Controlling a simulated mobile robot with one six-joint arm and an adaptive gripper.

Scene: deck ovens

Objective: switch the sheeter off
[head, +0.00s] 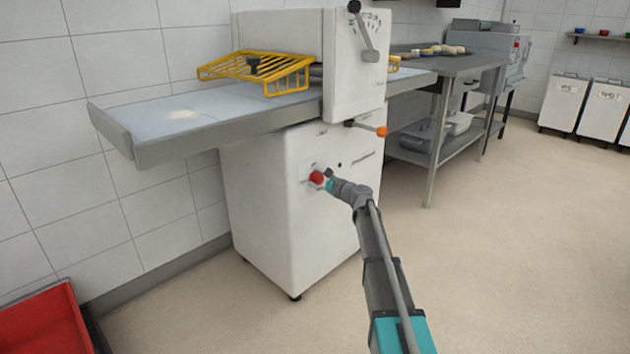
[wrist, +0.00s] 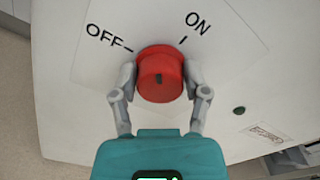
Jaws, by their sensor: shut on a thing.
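The sheeter (head: 290,190) is a white floor machine with a grey side table. Its red rotary switch (head: 317,178) is on the front of the lower body. In the wrist view the red switch (wrist: 160,62) sits between an OFF mark (wrist: 104,37) at its upper left and an ON mark (wrist: 197,23) at its upper right. A short dark line shows on the switch's face; I cannot tell which mark it points to. My gripper (wrist: 160,80) is shut on the switch, one finger on each side. In the head view my gripper (head: 326,181) reaches it from the lower right.
An orange-knobbed lever (head: 381,131) sticks out above my gripper, and a grey lever (head: 369,45) hangs higher up. A yellow guard (head: 255,67) is over the table. A red bin (head: 45,322) stands lower left. The floor at right is clear.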

